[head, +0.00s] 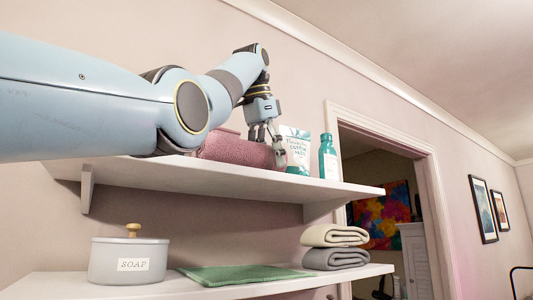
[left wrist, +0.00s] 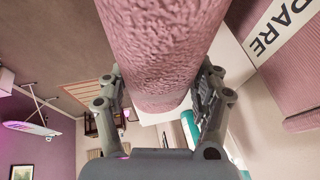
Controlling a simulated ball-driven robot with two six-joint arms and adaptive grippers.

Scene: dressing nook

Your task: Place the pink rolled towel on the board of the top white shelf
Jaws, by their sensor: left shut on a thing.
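The pink rolled towel (head: 235,152) is at the top white shelf (head: 225,180), partly behind my left arm in the head view. My left gripper (head: 266,142) points down over the towel's right part and is shut on it. In the left wrist view the towel (left wrist: 160,45) runs between the two fingers of the gripper (left wrist: 165,90), with a finger on each side. The towel is over the board; I cannot tell whether it touches it. My right gripper is not in view.
A white pouch (head: 297,150) and a teal bottle (head: 328,157) stand on the top shelf, right of the towel. A pink thing with a white label (left wrist: 283,28) shows in the left wrist view.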

